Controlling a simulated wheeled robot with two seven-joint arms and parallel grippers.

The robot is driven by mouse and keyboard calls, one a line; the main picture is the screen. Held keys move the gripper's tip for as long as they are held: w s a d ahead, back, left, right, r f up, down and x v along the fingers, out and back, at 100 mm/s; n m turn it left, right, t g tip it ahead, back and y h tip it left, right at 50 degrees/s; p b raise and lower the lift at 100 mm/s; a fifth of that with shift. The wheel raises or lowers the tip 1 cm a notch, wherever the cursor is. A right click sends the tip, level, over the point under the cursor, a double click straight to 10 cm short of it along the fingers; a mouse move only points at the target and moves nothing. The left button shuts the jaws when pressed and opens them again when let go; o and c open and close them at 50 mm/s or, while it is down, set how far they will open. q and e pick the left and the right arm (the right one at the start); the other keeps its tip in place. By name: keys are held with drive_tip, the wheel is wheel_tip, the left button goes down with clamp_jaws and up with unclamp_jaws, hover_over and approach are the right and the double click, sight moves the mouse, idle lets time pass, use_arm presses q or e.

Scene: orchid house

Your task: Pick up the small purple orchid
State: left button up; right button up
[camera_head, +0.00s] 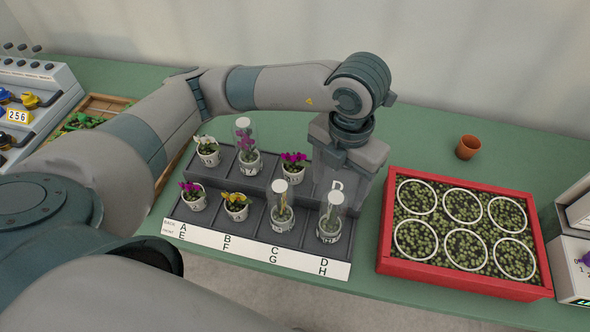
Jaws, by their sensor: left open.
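A grey tray (262,222) with pots in two rows stands on the green table. A pot with small magenta-purple flowers (293,158) is in its back row. Another purple-flowered pot (191,190) is at front left. A taller purple orchid (246,140) stands under a clear cylinder in the back row. I cannot tell which is the small purple orchid. My left gripper (341,178) points down over the tray's back right end, right of the back-row magenta pot and apart from it. It is open; its fingertips are hard to make out. My right gripper is out of view.
White flowers (206,144) and yellow flowers (236,202) stand in other pots. Two clear cylinders cover front pots (281,208) (331,217). A red crate (459,283) of seedlings is at right, with an empty terracotta pot (468,147) behind it. Table behind the crate is mostly clear.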

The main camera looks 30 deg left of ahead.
use_arm(q)
drive_tip(key=shift+o, duration=0.2)
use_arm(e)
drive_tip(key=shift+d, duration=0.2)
use_arm(q)
drive_tip(key=shift+w+a+f+b, duration=0.1)
drive_tip(key=shift+w+a+b, duration=0.1)
drive_tip(key=shift+a+b, duration=0.1)
drive_tip(key=w+a+m+b, duration=0.5)
drive_tip(key=a, duration=0.2)
wheel_tip(320, 180, up, 3)
drive_tip(key=m+h+b, duration=0.1)
drive_tip(key=m+b, duration=0.4)
hover_over(293, 159)
drive_tip(key=a, duration=0.2)
drive_tip(key=shift+s+d+r+t, duration=0.15)
drive_tip(key=shift+s+r+t, duration=0.05)
drive_tip(key=shift+s+t, duration=0.1)
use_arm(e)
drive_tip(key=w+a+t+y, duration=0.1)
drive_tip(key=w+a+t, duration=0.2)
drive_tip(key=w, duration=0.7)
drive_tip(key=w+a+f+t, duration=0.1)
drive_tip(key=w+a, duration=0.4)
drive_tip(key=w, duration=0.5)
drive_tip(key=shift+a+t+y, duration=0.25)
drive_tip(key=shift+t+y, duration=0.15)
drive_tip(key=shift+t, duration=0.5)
